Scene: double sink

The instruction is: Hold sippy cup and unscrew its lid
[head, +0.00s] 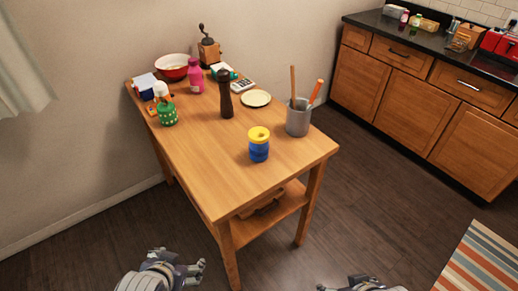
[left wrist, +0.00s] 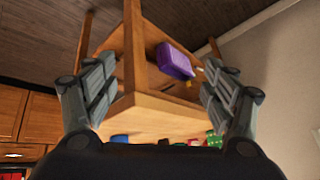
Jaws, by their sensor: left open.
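The sippy cup (head: 259,152) stands upright on the wooden table (head: 198,160), near its front right part. It has a blue body and a yellow lid (head: 259,134), and the lid sits on the cup. My left gripper (head: 188,269) is low in front of the table, well apart from the cup. In the left wrist view my left gripper (left wrist: 160,70) is open and empty, with the table beyond its fingers. My right gripper (head: 335,287) shows only in part at the bottom edge, apart from the cup; its jaws cannot be made out.
A grey utensil pot (head: 298,120) stands right of the cup. A dark pepper mill (head: 226,98), a cream plate (head: 256,98), a pink bottle (head: 195,78) and a green spotted jar (head: 167,113) stand further back. A purple box (left wrist: 175,60) lies on the lower shelf. The table's front left is clear.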

